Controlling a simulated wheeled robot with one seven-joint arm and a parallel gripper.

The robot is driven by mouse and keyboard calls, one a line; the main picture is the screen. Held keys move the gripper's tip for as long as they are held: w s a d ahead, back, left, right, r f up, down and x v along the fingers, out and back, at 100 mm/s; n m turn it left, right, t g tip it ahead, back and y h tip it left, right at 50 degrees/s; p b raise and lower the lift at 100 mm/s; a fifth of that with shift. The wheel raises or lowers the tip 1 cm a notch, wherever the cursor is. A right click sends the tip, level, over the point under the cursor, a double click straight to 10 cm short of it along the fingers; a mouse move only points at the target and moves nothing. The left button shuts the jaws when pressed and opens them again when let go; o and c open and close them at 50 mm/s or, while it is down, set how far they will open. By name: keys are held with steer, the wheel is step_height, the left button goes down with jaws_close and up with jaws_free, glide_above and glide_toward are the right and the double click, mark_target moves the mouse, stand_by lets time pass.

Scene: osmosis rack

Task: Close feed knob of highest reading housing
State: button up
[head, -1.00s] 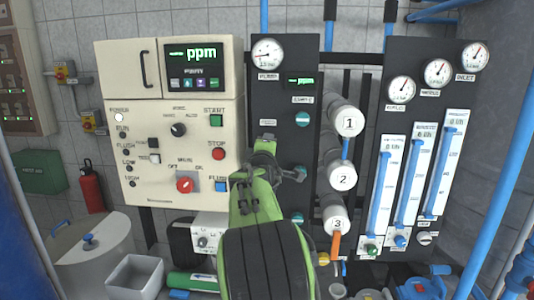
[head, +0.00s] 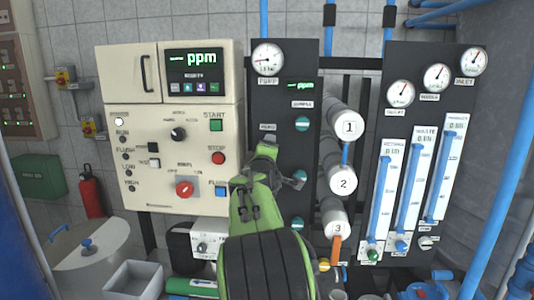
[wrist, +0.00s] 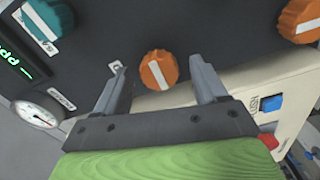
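My gripper (head: 262,158) is in front of the dark panel, near its left edge. In the wrist view its two fingers (wrist: 166,88) are open, with an orange knob (wrist: 158,69) between and just beyond them; I cannot tell whether they touch it. In the head view my gripper hides that knob. A second orange knob (wrist: 300,20) is at the upper right of the wrist view, and a teal knob (wrist: 48,15) at the upper left. Teal knobs (head: 302,124) run down the panel beside white housings 1 (head: 348,125), 2 (head: 343,181) and 3 (head: 337,228). A small green ppm display (head: 300,85) is unreadable.
A cream control cabinet (head: 145,120) with buttons and a red switch (head: 185,189) stands close left of my gripper. Flow meters (head: 415,190) and gauges (head: 437,77) are at the right. A grey bin (head: 133,281) and a lidded tank (head: 90,245) are at lower left.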

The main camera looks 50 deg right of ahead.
steer(key=b+v, duration=0.2)
steer(key=v, duration=1.3)
steer(key=shift+s+a, duration=0.15)
steer(key=shift+a, duration=0.2)
steer(key=shift+r, duration=0.1)
steer(key=s+a+f+m+g+y+p, duration=0.2)
steer(key=s+a+f+y, duration=0.5)
steer(key=a, duration=0.6)
steer(key=s+a+f+m+g+y+p, duration=0.2)
steer(key=s+a+f+m+g+y, duration=0.1)
steer(key=s+a+f+y, duration=0.4)
steer(key=s+a+f, duration=0.3)
steer(key=a+f, duration=0.1)
steer(key=a, duration=0.2)
steer(key=shift+s+g, duration=0.4)
steer(key=shift+a, duration=0.1)
